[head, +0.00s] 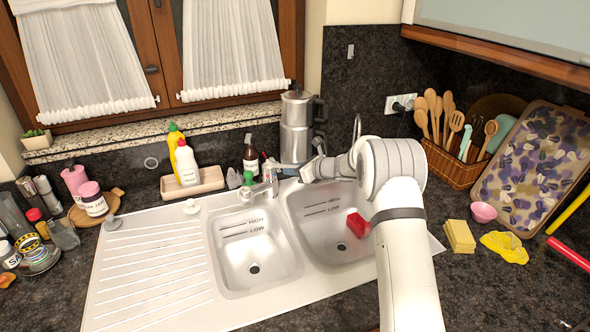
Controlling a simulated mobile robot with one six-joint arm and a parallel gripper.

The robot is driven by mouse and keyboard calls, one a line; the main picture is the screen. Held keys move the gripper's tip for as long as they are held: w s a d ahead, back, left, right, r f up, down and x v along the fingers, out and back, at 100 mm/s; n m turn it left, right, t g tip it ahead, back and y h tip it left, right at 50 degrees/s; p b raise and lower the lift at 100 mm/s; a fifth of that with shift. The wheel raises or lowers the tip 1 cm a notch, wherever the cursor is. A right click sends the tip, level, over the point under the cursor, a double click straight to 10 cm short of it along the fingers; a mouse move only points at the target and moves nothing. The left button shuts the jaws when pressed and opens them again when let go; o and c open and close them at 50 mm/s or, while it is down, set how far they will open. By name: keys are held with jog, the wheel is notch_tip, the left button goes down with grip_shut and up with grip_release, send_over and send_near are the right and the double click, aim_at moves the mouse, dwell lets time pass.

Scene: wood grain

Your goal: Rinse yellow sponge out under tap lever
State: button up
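The yellow sponge (459,236) lies on the dark counter just right of the sink, well away from my gripper. The tap (269,177) stands at the back of the white double sink (150,245), between the two basins. A lever-like part of it points right, toward my gripper. My gripper (306,168) is over the back edge of the right basin, close to the tap lever. Whether it touches the lever, and whether its fingers are open or shut, is too small to tell. No flowing water is visible.
A red block-like object (357,224) is in the right basin; the left basin (252,255) is empty. A yellow cloth (505,247) and pink bowl (484,211) lie near the sponge.

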grip_shut()
jog(key=shift+r+p, duration=0.5)
jog(key=shift+p, duration=0.2)
jog(key=shift+w+a+r+h+p, duration=0.1)
jog(key=shift+r+h+p, duration=0.2)
jog(key=shift+h+p, duration=0.35)
jog(key=shift+o, duration=1.3)
grip_release()
jog(key=shift+f, duration=0.15)
jog(key=shift+o, duration=0.6)
jog(key=shift+y, duration=0.25)
